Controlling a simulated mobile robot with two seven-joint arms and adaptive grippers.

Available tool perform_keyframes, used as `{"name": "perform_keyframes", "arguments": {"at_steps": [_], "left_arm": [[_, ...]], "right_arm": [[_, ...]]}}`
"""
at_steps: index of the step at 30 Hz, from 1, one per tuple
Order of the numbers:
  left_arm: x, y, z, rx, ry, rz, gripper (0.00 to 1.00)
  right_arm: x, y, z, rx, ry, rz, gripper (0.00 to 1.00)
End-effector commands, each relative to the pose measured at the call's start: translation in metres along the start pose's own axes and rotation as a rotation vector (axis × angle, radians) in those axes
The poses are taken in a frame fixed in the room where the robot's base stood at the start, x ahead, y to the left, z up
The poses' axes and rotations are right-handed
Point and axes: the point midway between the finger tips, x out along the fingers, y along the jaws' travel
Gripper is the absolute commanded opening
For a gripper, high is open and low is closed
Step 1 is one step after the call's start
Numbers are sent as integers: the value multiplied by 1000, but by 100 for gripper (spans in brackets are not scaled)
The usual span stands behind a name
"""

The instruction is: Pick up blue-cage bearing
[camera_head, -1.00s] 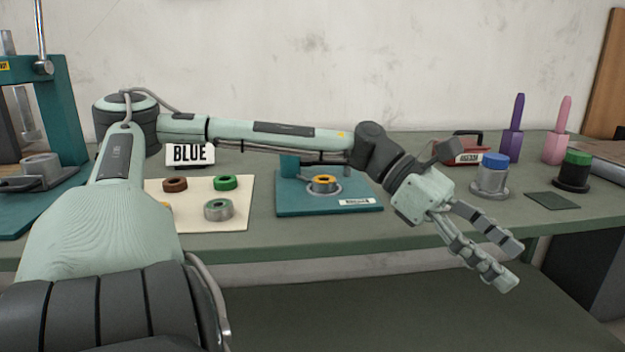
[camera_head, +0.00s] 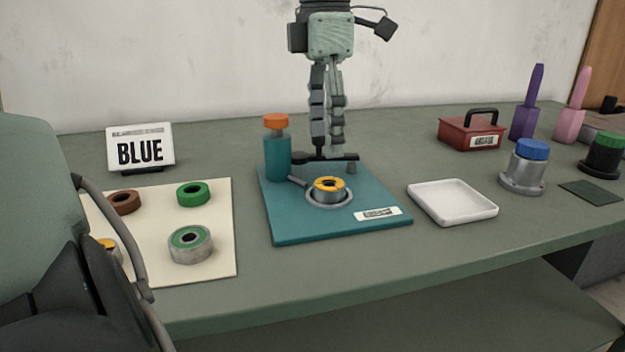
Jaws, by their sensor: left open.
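I see no bearing with a blue cage. A metal bearing with a yellow-orange ring (camera_head: 329,189) sits in the round seat of the teal fixture (camera_head: 285,228). On the cream mat (camera_head: 215,262) lie a metal bearing with a green ring (camera_head: 190,245), a green ring (camera_head: 193,194), a brown ring (camera_head: 124,202) and a yellow-orange bearing (camera_head: 108,246) partly hidden by my arm. My left gripper (camera_head: 328,152) is open, fingers pointing down, behind the seated bearing by the fixture's dark lever. I cannot tell whether it touches the lever.
A sign reading BLUE (camera_head: 140,148) stands behind the mat. To the right are an empty white tray (camera_head: 452,202), a red box (camera_head: 470,134), a blue-capped metal part (camera_head: 524,168) and a black, green-capped part (camera_head: 603,155).

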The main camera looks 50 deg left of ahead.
Motion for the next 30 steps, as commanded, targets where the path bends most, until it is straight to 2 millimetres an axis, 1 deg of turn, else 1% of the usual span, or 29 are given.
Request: {"name": "perform_keyframes", "arguments": {"at_steps": [2, 5, 11, 18, 20, 23, 29, 30], "left_arm": [[-1, 2, -3, -15, 14, 13, 69], [8, 2, -4, -20, 19, 16, 69], [30, 0, -1, -17, 17, 15, 69], [65, -5, 6, -17, 17, 12, 69], [71, -5, 6, -17, 15, 13, 69], [75, -5, 6, -17, 13, 13, 69], [75, -5, 6, -17, 12, 14, 69], [75, -5, 6, -17, 12, 14, 64]], "right_arm": [[-2, -4, -1, -10, 6, -11, 0], [-3, -5, -2, -12, 9, -14, 0], [-5, -4, -2, -11, 8, -12, 0], [-2, -4, -1, -10, 6, -13, 0], [-2, -4, -1, -10, 6, -13, 0], [-2, -4, -1, -10, 7, -13, 0], [-2, -4, -1, -10, 6, -12, 0], [-2, -4, -1, -10, 7, -12, 0]]}}
